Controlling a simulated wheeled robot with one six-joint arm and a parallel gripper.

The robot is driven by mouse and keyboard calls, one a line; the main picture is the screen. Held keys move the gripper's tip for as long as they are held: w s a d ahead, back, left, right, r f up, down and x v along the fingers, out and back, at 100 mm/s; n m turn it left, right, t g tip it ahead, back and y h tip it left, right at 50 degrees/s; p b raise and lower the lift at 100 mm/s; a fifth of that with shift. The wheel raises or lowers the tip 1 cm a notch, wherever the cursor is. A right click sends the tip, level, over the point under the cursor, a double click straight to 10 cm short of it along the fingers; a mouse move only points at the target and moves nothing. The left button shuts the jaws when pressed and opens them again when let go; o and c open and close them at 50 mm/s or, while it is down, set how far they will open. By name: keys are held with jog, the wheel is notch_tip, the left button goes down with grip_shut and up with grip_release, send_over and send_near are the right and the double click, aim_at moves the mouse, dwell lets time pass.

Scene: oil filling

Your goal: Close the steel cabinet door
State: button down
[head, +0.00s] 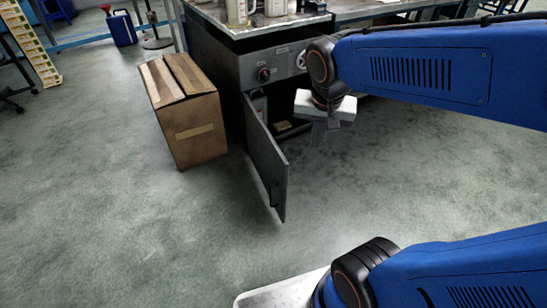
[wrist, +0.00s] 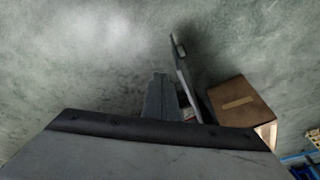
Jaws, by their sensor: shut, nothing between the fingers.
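The steel cabinet (head: 215,55) stands at the top middle of the head view. Its dark door (head: 264,160) is swung wide open, hinged at the cabinet's left side and jutting out over the floor. A small handle-like piece sits near the door's free edge. My gripper (head: 322,133) hangs in front of the opening, right of the door in the picture, with a visible gap; its fingers look blurred there. In the wrist view my gripper (wrist: 159,95) shows its fingers together and empty, with the door (wrist: 181,65) just to their right. The lower cabinet interior is partly hidden by my arm.
A cardboard box (head: 190,115) stands on the floor left of the cabinet, beyond the door; it also shows in the wrist view (wrist: 238,103). Containers (head: 238,12) stand on the cabinet top. The floor (head: 120,220) in front and left is clear.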

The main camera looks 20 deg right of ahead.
jog(key=w+a+f+m+g+h, duration=0.1)
jog(key=w+a+f+m+h, duration=0.1)
jog(key=w+a+f+m, duration=0.55)
jog(key=w+a+f+m+g+h, duration=0.1)
jog(key=w+a+f+m, duration=0.3)
jog(key=w+a+f, duration=0.5)
jog(key=w+d+f, duration=0.3)
jog(key=d+f, duration=0.5)
jog(key=d, duration=0.3)
jog(key=shift+d+f, duration=0.1)
